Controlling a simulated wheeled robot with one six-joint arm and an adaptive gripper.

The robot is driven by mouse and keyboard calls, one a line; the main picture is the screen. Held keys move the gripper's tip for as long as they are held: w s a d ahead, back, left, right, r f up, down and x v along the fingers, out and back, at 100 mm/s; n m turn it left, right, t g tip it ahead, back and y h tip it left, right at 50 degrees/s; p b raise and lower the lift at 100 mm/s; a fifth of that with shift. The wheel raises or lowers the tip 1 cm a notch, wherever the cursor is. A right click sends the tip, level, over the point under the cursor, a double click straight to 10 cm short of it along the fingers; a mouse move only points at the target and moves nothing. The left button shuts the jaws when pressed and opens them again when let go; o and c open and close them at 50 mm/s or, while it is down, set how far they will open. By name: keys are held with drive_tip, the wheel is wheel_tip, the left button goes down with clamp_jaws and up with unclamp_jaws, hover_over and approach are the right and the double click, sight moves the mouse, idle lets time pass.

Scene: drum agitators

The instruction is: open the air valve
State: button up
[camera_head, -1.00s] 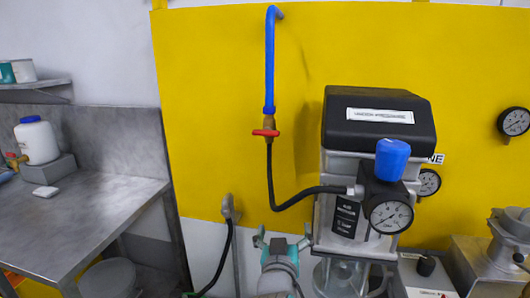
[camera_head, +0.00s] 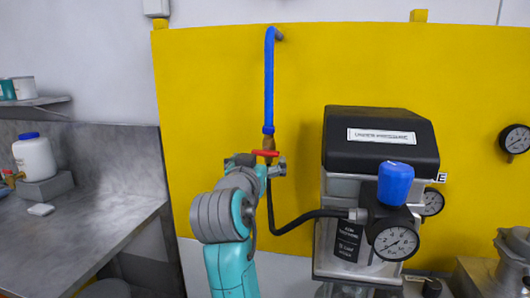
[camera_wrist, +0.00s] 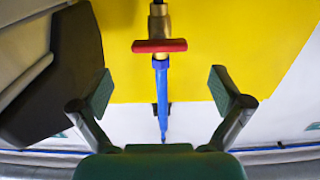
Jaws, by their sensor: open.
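The air valve is a brass body with a red bar handle (camera_head: 265,153), at the lower end of a blue pipe (camera_head: 269,85) on the yellow panel. The handle lies crosswise to the pipe. A black hose (camera_head: 283,226) runs down from the valve. My gripper (camera_head: 262,164) is at valve height and partly hides the brass body and hose top. In the wrist view my gripper (camera_wrist: 163,92) is open and empty, its green-padded fingers wide apart. There the red handle (camera_wrist: 160,46) appears centred between them but higher in the picture, apart from both pads.
A black-topped machine (camera_head: 378,140) with a blue knob (camera_head: 395,183) and a pressure gauge (camera_head: 396,243) stands right of the valve. A steel bench (camera_head: 75,235) with a white jar (camera_head: 35,157) is at the left. The panel around the pipe is clear.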

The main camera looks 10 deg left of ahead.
sight(264, 153)
drive_tip(key=w, duration=0.7)
drive_tip(key=shift+d, duration=0.1)
drive_tip(key=shift+c, duration=0.3)
drive_tip(key=c, duration=1.1)
